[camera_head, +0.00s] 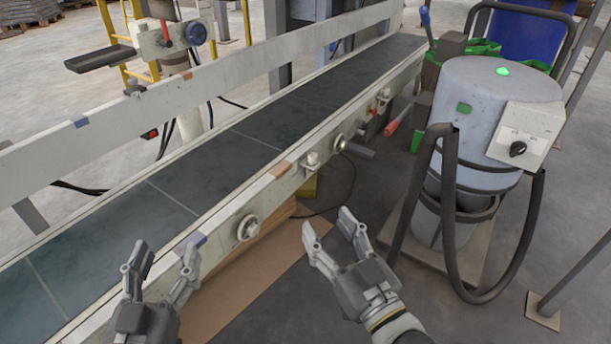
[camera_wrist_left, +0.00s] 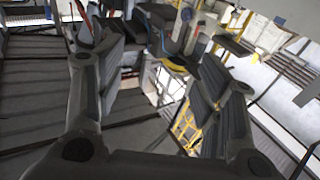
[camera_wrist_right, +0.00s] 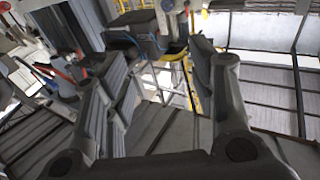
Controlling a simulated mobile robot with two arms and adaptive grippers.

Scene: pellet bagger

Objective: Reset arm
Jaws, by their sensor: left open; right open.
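My left gripper (camera_head: 163,262) is at the lower left of the head view, in front of the near side rail of the conveyor (camera_head: 166,190). Its fingers are apart and nothing is between them. My right gripper (camera_head: 328,225) is near the bottom middle of the head view, to the right of the conveyor's near rail. Its fingers are also apart and empty. In the left wrist view the open fingers (camera_wrist_left: 160,80) frame a distant background. The right wrist view likewise shows the open fingers (camera_wrist_right: 165,80) with nothing held.
A grey cylindrical machine (camera_head: 480,110) with a control box (camera_head: 525,135) and a dark looping hose (camera_head: 452,210) stands at the right. A cardboard sheet (camera_head: 250,270) lies below the conveyor. A metal post (camera_head: 575,275) rises at the far right. Grey floor lies between conveyor and machine.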

